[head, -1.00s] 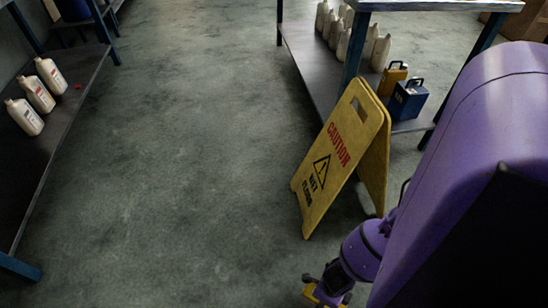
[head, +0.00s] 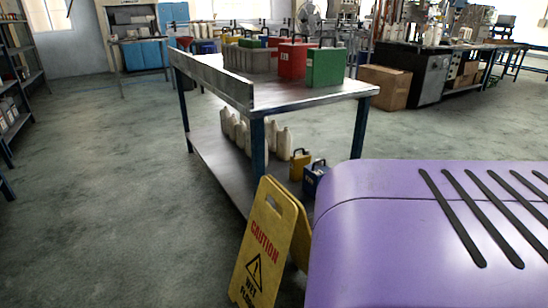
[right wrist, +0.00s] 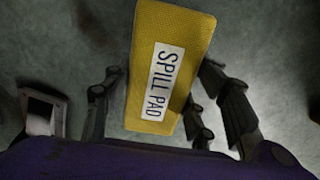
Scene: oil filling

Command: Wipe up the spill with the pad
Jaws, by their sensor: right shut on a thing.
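The yellow pad (right wrist: 190,40), with a white "SPILL PAD" label, is between the fingers of my right gripper (right wrist: 160,95) in the right wrist view. My right gripper is shut on it. Grey floor lies beyond the pad. In the head view a purple part of my right arm fills the lower right, and neither the right gripper nor the pad shows there. My left gripper is not in view. I cannot make out a spill in either current view.
A yellow caution sign (head: 262,245) stands on the floor left of my arm. Behind it is a workbench (head: 325,92) with red (head: 292,62) and green (head: 326,67) cans on top and white bottles (head: 284,143) below. Open floor (head: 110,190) lies to the left.

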